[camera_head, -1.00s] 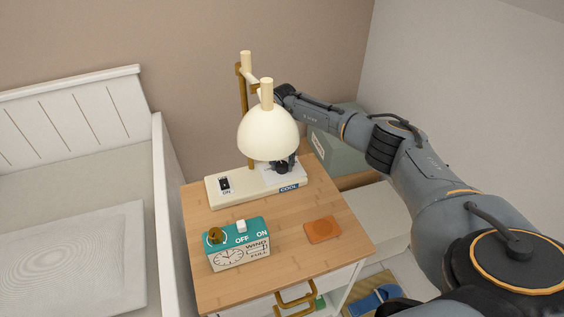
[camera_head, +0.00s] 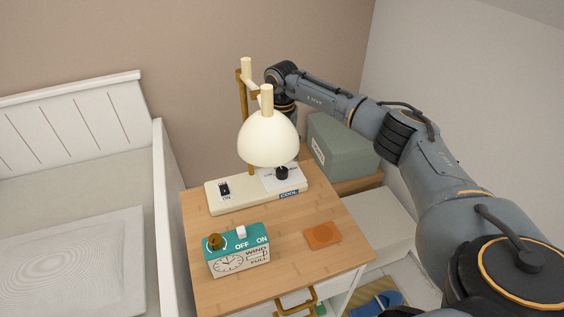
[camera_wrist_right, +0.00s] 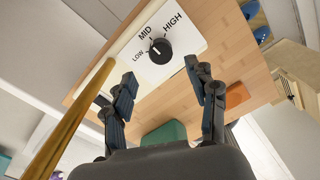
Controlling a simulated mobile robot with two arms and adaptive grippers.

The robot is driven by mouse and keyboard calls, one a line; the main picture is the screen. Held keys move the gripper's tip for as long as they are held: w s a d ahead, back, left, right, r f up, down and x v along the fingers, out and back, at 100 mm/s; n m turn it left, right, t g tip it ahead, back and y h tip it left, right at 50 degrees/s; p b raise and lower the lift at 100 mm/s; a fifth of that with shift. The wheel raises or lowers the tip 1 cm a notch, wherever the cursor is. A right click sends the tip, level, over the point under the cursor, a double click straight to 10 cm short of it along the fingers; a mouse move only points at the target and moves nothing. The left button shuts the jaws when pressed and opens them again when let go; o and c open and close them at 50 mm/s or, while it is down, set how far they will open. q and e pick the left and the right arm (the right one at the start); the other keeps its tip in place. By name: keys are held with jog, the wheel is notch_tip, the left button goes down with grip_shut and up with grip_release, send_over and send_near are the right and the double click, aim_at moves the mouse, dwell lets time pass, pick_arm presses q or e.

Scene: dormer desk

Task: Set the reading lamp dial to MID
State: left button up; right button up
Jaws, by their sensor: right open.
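The reading lamp has a cream shade (camera_head: 268,139) and a cream base (camera_head: 240,199). The black round dial (camera_head: 282,173) sits on a white plate at the base's right end. In the right wrist view the dial (camera_wrist_right: 161,51) has LOW, MID and HIGH printed around it. Its pale mark is on the side towards LOW and MID; I cannot tell exactly which it points at. My right gripper (camera_wrist_right: 160,74) is open and empty, its fingers apart and clear of the dial. In the head view its fingers are hidden behind the lamp shade. My left gripper is not in view.
A teal-topped clock box (camera_head: 238,252) stands on the wooden desk (camera_head: 290,258) in front of the lamp, beside an orange coaster (camera_head: 322,236). The brass lamp post (camera_head: 244,100) rises behind the base. A green-grey box (camera_head: 342,147) is behind the desk at right.

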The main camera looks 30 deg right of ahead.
jog(key=shift+r, duration=2.15)
